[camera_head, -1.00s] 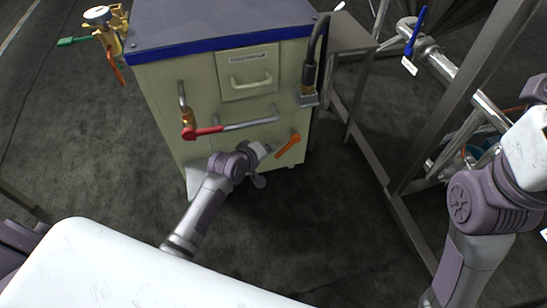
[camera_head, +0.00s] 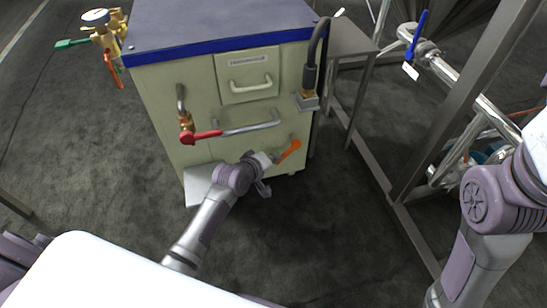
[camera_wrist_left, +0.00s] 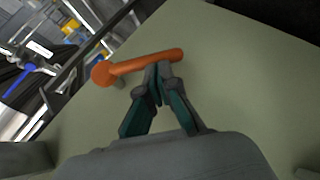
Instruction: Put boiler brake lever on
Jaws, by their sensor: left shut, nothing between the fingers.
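An orange lever (camera_head: 289,151) sits on the lower right of the cream boiler cabinet's front (camera_head: 170,100); I take it as the brake lever. In the head view it slants, its round hub at the upper right. In the left wrist view the lever (camera_wrist_left: 145,62) runs from its hub at the left to its free end at the right. My left gripper (camera_head: 273,159) is at the lever's lower-left end. In the wrist view its fingertips (camera_wrist_left: 158,72) are together at the lever's edge, past its middle; contact is unclear. My right gripper is out of view.
A red-handled valve (camera_head: 205,136) and a grey bar handle (camera_head: 250,128) are above the lever. A black cable (camera_head: 316,55) plugs in above right. A metal frame (camera_head: 385,180) stands right of the cabinet. Dark floor (camera_head: 310,225) in front is free.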

